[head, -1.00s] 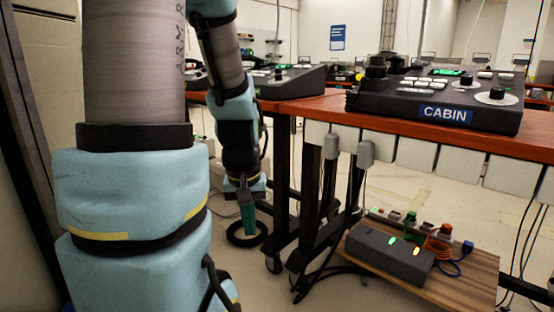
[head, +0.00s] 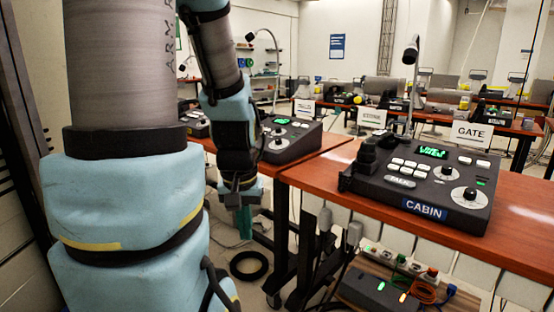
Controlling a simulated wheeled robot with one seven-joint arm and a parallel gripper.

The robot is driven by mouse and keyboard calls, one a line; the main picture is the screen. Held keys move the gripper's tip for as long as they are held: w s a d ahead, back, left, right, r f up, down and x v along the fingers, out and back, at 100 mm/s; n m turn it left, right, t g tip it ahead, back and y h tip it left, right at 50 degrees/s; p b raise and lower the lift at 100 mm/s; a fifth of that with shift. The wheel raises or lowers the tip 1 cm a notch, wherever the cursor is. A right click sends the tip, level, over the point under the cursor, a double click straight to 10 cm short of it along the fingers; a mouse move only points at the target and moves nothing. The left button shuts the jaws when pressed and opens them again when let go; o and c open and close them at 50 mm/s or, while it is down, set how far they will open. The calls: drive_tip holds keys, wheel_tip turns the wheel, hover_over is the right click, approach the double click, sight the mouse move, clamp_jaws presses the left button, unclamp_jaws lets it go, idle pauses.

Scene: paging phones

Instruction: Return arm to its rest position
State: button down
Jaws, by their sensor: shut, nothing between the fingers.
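My gripper (head: 243,222) hangs at the end of my arm, left of the middle of the head view, with its teal fingers pointing down. It is shut and holds nothing. It is in front of the gap between two desks and apart from everything I can see. My arm's large blue and grey links fill the left side of the view. The near console labelled CABIN (head: 424,207) stands on the red-brown desk (head: 335,185) to the right of my gripper.
A second console (head: 291,137) stands on a desk behind my arm. Below the near desk are a grey power box (head: 378,293) with lit lamps, plugs and hanging cables. A black ring (head: 249,265) lies on the floor. Rows of desks with signs fill the back.

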wheel_tip(320, 180, up, 15)
drive_tip(key=p, duration=1.2)
drive_tip(key=shift+p, duration=0.3)
